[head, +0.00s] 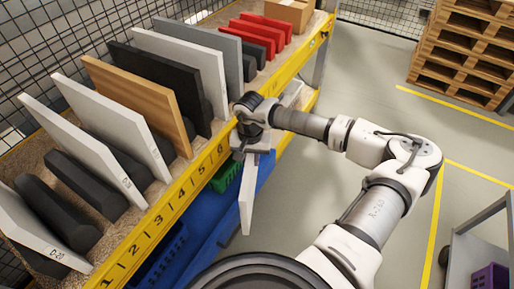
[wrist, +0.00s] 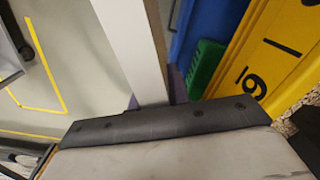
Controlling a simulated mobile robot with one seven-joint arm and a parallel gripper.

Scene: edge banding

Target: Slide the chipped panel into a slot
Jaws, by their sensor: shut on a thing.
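My gripper (head: 252,150) is beside the front edge of the rack, near the mark 6, and is shut on a pale panel (head: 247,195). The panel hangs down edge-on in front of the yellow rail, outside the rack. It also shows in the wrist view (wrist: 130,45), running up from the dark bar of my gripper. No chip can be made out on it. The rack (head: 165,202) holds upright panels: white ones (head: 110,125), a wood-coloured one (head: 140,100), a dark one and a grey one. Black dividers (head: 82,182) form the slots.
The gap between the black dividers near mark 2 looks empty. Red dividers (head: 262,35) and a cardboard box (head: 290,12) are at the far end. Below the rack are blue bins (head: 195,225) and a green bin (head: 226,177). Pallets (head: 465,50) stand at right; open floor lies between.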

